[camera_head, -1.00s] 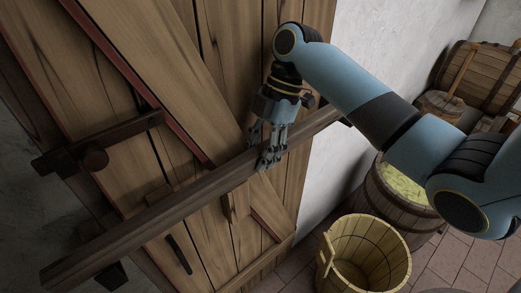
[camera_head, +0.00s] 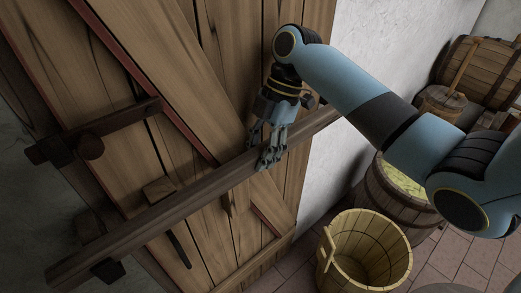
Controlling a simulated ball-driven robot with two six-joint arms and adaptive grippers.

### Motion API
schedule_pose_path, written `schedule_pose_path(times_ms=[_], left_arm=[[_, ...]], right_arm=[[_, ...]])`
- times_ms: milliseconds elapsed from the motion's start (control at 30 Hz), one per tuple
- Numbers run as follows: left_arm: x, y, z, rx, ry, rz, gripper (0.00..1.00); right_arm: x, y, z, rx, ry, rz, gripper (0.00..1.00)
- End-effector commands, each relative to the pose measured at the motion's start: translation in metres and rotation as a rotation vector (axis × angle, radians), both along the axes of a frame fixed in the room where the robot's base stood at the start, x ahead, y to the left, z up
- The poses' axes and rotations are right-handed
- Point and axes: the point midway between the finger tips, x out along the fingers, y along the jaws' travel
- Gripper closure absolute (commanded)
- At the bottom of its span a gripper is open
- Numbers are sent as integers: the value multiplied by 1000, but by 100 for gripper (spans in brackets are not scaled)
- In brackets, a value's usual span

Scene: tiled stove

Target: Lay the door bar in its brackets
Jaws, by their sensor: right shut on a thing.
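The door bar (camera_head: 190,198) is a long dark wooden beam. It slants across the plank door (camera_head: 235,60) from the lower left to the upper right. My right gripper (camera_head: 268,160) is shut on the bar, right of its middle. A dark bracket (camera_head: 108,271) shows at the lower left, just below the bar near its left end. I cannot tell whether the bar rests in it. No bracket is clear at the right end, which lies close to my right arm. My left gripper is not in view.
A wooden latch (camera_head: 92,136) with a round knob sits on the door above the bar. An empty wooden bucket (camera_head: 365,255) and a filled barrel (camera_head: 385,205) stand on the tiled floor at right. A white wall (camera_head: 375,60) adjoins the door.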

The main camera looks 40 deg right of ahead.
Motion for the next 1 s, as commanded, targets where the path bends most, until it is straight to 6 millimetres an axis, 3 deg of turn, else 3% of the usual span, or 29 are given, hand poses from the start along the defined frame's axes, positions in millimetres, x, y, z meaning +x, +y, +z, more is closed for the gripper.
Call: schedule_pose_path(times_ms=[800, 833, 1000], left_arm=[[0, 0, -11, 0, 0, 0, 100], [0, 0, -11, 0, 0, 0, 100], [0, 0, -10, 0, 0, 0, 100]], right_arm=[[1, 0, -19, 0, -2, 0, 100], [1, 0, -19, 0, -2, 0, 68], [0, 0, -18, 0, -1, 1, 46]])
